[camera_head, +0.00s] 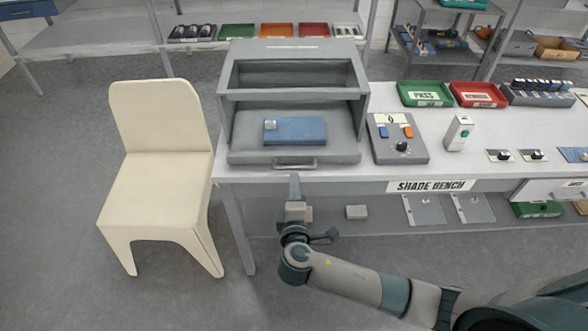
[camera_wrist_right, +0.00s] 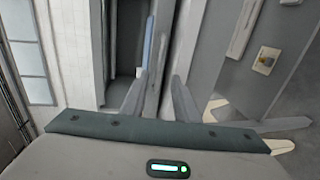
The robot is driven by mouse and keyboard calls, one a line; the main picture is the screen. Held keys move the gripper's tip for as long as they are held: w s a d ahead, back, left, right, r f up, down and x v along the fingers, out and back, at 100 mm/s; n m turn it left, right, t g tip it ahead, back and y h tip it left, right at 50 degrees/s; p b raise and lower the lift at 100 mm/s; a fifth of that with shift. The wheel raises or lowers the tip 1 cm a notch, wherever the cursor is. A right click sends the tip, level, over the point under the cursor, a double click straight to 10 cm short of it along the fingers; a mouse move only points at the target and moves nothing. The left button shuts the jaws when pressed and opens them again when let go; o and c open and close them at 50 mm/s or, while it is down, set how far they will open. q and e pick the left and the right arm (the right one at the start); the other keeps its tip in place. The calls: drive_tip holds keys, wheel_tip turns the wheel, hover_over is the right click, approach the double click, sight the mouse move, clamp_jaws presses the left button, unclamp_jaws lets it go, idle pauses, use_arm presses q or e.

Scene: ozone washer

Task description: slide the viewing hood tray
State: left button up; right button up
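A grey viewing hood (camera_head: 296,60) stands on the left end of the white bench. Its grey tray (camera_head: 242,157) sits in the lower opening, with a blue block (camera_head: 305,131) on it. A small bar handle (camera_head: 295,163) is on the tray's front. My right gripper (camera_head: 295,182) is just in front of and below the handle. In the right wrist view my right gripper (camera_wrist_right: 161,80) has its fingers spread apart, near the tray's front edge; I cannot tell whether they touch the handle. My left gripper is not in view.
A cream chair (camera_head: 156,160) stands left of the bench. A grey control box (camera_head: 398,145) sits right of the hood. Green (camera_head: 424,94) and red (camera_head: 478,95) trays lie behind it. A lower shelf (camera_head: 380,226) runs under the bench. Floor in front is clear.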

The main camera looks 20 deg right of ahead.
drive_tip(key=p+x, duration=0.1)
drive_tip(key=x, duration=0.6)
clamp_jaws()
